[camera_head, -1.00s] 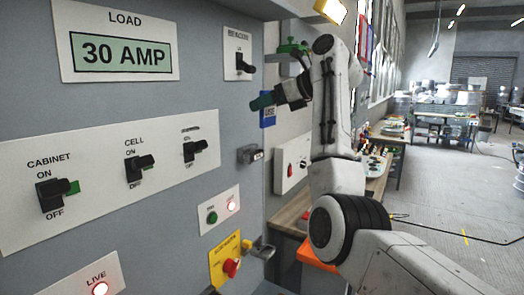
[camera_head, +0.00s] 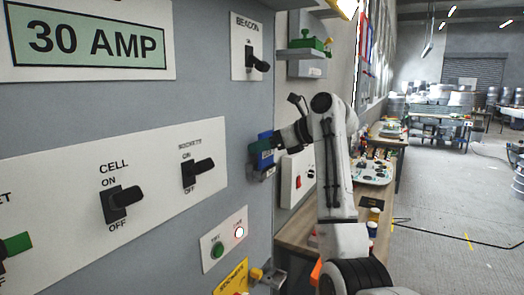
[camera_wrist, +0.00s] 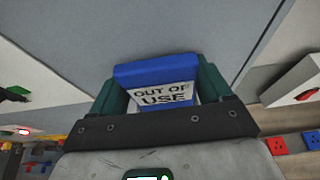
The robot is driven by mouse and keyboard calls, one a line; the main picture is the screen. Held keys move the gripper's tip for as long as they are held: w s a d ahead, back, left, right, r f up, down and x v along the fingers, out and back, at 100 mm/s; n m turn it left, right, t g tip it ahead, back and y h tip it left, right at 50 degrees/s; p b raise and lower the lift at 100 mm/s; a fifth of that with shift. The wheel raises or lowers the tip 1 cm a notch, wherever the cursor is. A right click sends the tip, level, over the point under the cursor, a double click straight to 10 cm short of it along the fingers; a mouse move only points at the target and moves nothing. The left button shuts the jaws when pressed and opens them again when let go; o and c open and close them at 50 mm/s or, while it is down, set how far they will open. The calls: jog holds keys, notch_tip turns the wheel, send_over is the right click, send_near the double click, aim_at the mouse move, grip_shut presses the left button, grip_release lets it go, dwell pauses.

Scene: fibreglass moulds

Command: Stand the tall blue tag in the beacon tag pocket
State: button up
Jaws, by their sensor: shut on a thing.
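The tall blue tag (camera_head: 265,143) is held upright against the grey cabinet's right side in the head view. In the wrist view the tag (camera_wrist: 158,70) shows its blue top and a white "OUT OF USE" label between two dark green fingers. My gripper (camera_wrist: 160,88) is shut on it; in the head view my gripper (camera_head: 268,152) partly covers it. The small dark tag pocket (camera_head: 266,174) is on the cabinet face directly beneath the tag. The tag's lower end is hidden, so I cannot tell whether it is inside the pocket.
The BEACON switch (camera_head: 257,63) is above the tag. The CELL switch (camera_head: 122,202) and SOCKETS switch (camera_head: 198,172) stick out to the left. A yellow plate (camera_head: 233,279) and a metal hasp (camera_head: 270,277) are below. A white box with a red switch (camera_head: 298,170) stands right.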

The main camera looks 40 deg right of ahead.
jog(key=shift+f, duration=0.9)
jog(key=shift+s+f, duration=0.1)
jog(key=shift+f, duration=0.15)
jog(key=o, duration=1)
jog(key=shift+f, duration=0.1)
jog(key=shift+o, duration=0.2)
jog(key=shift+r, duration=0.2)
jog(key=shift+s+d, duration=0.1)
jog(key=shift+s, duration=0.2)
jog(key=b+v, duration=0.3)
jog(key=v, duration=0.8)
jog(key=shift+s+r+b, duration=0.15)
jog(key=shift+r+b, duration=0.05)
jog(key=shift+b, duration=0.15)
jog(key=shift+f, duration=0.1)
